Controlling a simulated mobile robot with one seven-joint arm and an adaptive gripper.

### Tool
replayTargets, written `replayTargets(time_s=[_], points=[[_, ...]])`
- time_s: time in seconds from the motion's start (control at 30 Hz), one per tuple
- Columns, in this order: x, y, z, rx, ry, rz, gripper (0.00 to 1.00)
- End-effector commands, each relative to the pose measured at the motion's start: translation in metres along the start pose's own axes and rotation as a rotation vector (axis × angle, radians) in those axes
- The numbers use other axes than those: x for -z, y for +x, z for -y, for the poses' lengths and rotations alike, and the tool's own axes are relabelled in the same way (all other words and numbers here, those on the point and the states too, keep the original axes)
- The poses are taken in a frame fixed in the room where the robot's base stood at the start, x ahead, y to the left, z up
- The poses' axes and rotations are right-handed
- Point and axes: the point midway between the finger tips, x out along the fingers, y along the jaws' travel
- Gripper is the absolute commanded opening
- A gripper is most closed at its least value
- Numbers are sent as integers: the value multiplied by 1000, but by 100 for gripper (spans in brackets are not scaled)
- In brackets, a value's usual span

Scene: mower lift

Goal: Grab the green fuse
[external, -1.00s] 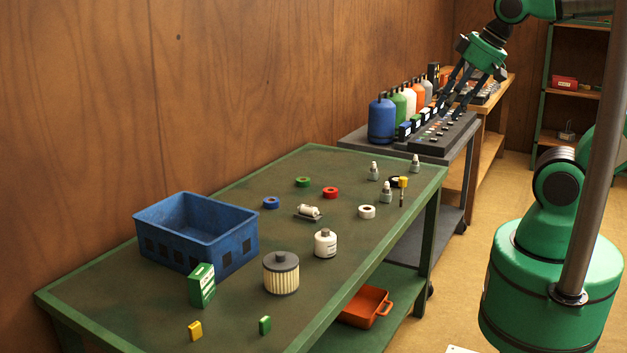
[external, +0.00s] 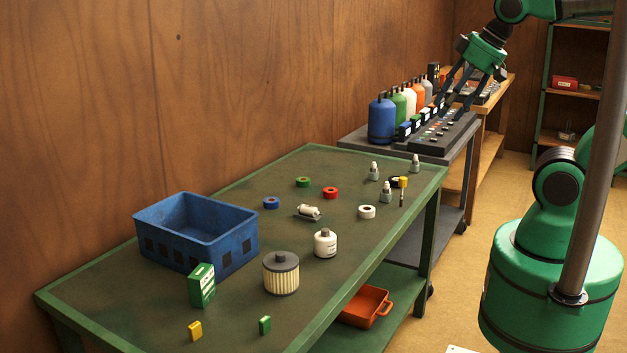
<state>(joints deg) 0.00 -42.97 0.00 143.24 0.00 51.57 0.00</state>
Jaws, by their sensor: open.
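A small green block that looks like the green fuse (external: 265,325) lies near the front edge of the green table (external: 110,312). A similar yellow block (external: 195,331) lies to its left. My gripper (external: 455,108) is far from both, at the back right. It points down, fingers apart, over a dark rack (external: 438,136) of small coloured pieces on a grey cart. Its fingertips partly hide the rack's far part. I cannot tell whether they touch anything there.
A blue crate (external: 240,246), a green box (external: 201,286), a filter (external: 281,273) and a white bottle (external: 325,243) stand on the table. Tape rolls lie farther back. Coloured bottles (external: 381,120) stand close beside my gripper. An orange tray (external: 364,308) is on the lower shelf.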

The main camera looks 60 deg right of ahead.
Motion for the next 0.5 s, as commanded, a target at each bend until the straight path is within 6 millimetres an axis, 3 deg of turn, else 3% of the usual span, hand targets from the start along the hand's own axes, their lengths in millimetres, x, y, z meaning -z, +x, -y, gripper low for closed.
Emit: replayTargets(time_s=[0.27,0.5], points=[[4,0,2,3,1,5,45],[27,2,13,24,6,45,45]])
